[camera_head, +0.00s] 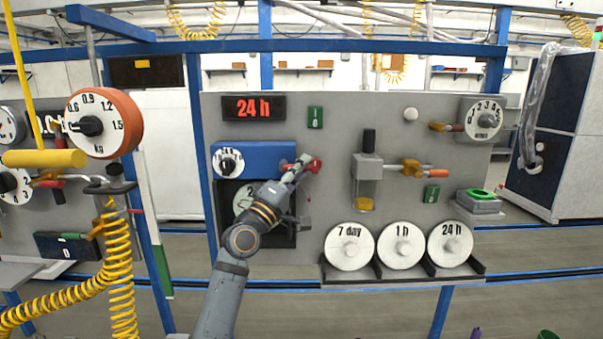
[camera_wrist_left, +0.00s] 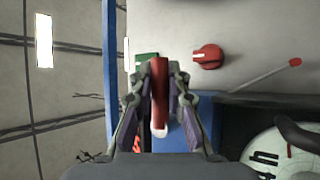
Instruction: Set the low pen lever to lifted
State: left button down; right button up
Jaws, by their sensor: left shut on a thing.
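My left gripper (camera_head: 292,168) is at the right edge of the blue recorder case (camera_head: 262,149). In the left wrist view its fingers (camera_wrist_left: 160,100) are shut on a red lever (camera_wrist_left: 160,80) with a white end. A red knob (camera_wrist_left: 207,56) is beside it on the grey panel, apart from the fingers. A thin rod with a red tip (camera_wrist_left: 295,62) slants out from the case. The white chart disc (camera_wrist_left: 290,155) is partly cut off. No label shows which lever is the low pen lever. My right gripper is not in view.
A green switch (camera_head: 315,117) and a red 24 h display (camera_head: 253,107) are above on the panel. Labelled discs (camera_head: 348,246) stand on a rack at the lower right. A valve with an orange handle (camera_head: 438,173) sticks out farther right.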

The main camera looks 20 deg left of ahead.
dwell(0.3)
pick_arm(q)
jog(key=c, duration=1.6)
grip_release()
jog(key=shift+o, duration=0.2)
jog(key=v, duration=1.2)
